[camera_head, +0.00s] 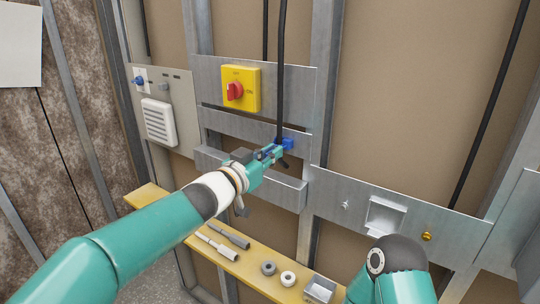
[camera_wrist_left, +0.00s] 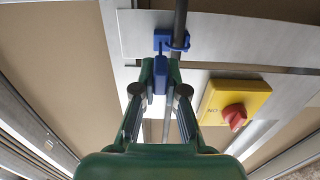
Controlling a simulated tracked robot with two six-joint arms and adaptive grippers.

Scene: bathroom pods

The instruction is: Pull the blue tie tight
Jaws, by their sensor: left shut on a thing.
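The blue tie (camera_head: 288,143) is on the metal rail of the wall frame, around the black cable (camera_head: 281,85), in the head view. In the left wrist view the blue tie (camera_wrist_left: 178,42) shows as a loop around the cable, with its blue tail hanging between my fingers. My left gripper (camera_head: 272,153) is shut on this tail, just below the loop; it also shows in the left wrist view (camera_wrist_left: 160,76). How snug the loop is on the cable I cannot tell. My right gripper is not visible; only part of my right arm shows at the lower right.
A yellow switch box (camera_head: 240,89) with a red knob is on the panel left of the cable. A yellow shelf (camera_head: 208,254) below holds grey tools, rings and a small metal box (camera_head: 319,289). A white vent (camera_head: 159,123) is on the left panel.

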